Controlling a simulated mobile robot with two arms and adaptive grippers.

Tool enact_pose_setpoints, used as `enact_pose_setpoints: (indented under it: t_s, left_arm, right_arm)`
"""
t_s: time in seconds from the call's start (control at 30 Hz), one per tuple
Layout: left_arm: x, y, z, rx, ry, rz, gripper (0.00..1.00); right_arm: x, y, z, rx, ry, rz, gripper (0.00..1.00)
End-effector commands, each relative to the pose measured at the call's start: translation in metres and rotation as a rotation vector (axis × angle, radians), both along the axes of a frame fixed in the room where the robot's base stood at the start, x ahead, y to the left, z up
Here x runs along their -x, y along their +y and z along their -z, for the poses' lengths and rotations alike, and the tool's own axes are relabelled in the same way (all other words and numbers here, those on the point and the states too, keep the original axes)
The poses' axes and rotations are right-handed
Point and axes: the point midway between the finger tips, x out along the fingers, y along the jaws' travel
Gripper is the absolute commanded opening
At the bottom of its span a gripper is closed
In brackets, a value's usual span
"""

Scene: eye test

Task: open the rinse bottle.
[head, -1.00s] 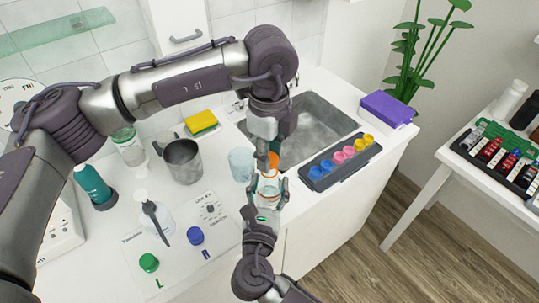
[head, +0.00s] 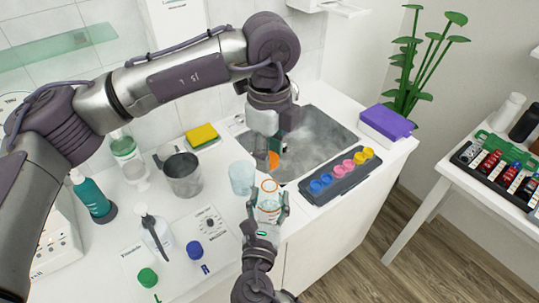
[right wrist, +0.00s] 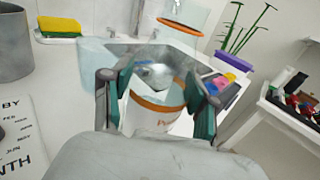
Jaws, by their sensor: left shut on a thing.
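The rinse bottle (head: 268,203) is clear with orange markings and an orange ring around its top. It stands about upright between the fingers of my right gripper (head: 265,212), which is shut on it near the counter's front edge. In the right wrist view the bottle (right wrist: 155,113) sits between the two finger pads. My left gripper (head: 272,150) points down above the bottle and is shut on an orange cap (head: 273,160). The cap is apart from the bottle, with a visible gap; its orange rim (right wrist: 180,26) shows above the bottle in the right wrist view.
A clear cup (head: 241,177) and a grey jug (head: 183,174) stand left of the bottle. A sink (head: 322,130) lies behind, with a dark tray (head: 318,199) of coloured pots to the right. A sheet with a green cap (head: 147,278) and a blue cap (head: 194,249) lies at front left.

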Motion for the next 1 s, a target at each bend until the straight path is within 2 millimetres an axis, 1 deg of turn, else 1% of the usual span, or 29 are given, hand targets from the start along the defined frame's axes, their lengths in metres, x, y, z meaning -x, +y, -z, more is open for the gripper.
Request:
enact_pose_setpoints:
  t_s: [0.03,0.1,0.17,0.47,0.57,0.67,1.0]
  left_arm:
    - [0.000,0.000,0.000,0.000,0.000,0.000,0.00]
    - [0.000,0.000,0.000,0.000,0.000,0.000,0.00]
    - [0.000,0.000,0.000,0.000,0.000,0.001,0.00]
    - [0.000,0.000,0.000,0.000,0.000,0.001,0.00]
    - [0.000,0.000,0.000,0.000,0.000,0.001,0.00]
    - [0.000,0.000,0.000,0.000,0.000,0.001,0.00]
    - [0.000,0.000,0.000,0.000,0.000,0.001,0.00]
  right_arm:
    - [0.000,0.000,0.000,0.001,0.001,0.000,0.67]
    - [0.000,0.000,0.000,0.001,0.001,0.000,0.79]
    - [0.000,0.000,0.000,0.001,0.001,0.000,0.88]
    - [0.000,0.000,0.000,0.000,0.000,0.000,0.88]
    - [0.005,0.001,0.001,0.000,0.001,-0.001,0.88]
    - [0.018,0.003,0.001,0.000,0.003,-0.001,0.88]
    - [0.088,0.014,0.001,-0.001,0.004,-0.001,0.88]
